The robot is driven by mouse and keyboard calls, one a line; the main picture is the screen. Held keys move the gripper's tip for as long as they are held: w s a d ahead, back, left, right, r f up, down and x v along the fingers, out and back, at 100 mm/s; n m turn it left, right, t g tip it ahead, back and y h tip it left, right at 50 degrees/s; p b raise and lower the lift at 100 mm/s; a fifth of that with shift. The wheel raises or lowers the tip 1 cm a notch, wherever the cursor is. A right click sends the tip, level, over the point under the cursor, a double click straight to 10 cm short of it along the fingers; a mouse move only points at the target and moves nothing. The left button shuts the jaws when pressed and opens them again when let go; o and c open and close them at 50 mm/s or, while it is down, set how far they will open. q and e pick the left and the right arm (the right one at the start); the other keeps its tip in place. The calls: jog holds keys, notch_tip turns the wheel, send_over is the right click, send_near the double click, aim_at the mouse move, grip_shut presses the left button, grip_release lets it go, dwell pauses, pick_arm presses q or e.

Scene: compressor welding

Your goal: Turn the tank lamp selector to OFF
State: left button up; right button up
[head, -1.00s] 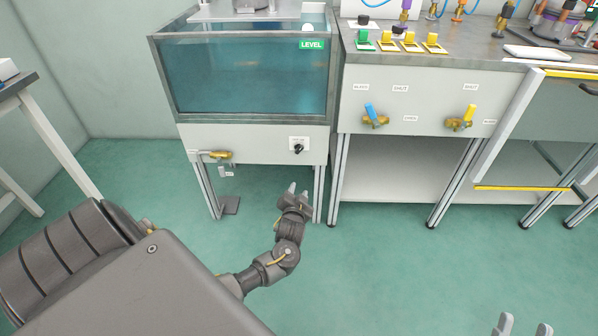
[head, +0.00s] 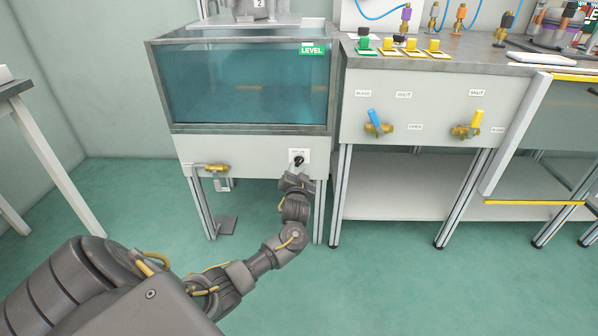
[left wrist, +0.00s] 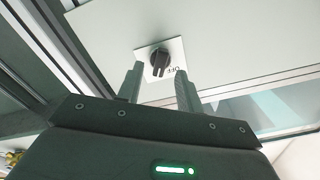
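The tank lamp selector (head: 299,161) is a small black knob on a white label plate, on the pale panel below the water tank (head: 245,85). My left gripper (head: 297,178) is just below the knob in the head view. In the left wrist view its two fingers (left wrist: 160,80) are spread apart, with the knob beyond and between their tips. It appears empty and not closed on the knob. My right gripper does not show in the current views.
A brass valve (head: 217,168) sits left on the same panel. To the right, a bench panel carries a blue-handled valve (head: 377,123) and a yellow-handled valve (head: 470,126). Metal legs stand under the tank. The green floor (head: 370,280) in front is clear.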

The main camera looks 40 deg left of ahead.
aim_at(299, 164)
pick_arm(q)
jog(key=shift+b+x, duration=0.4)
jog(key=shift+x, duration=1.15)
grip_shut()
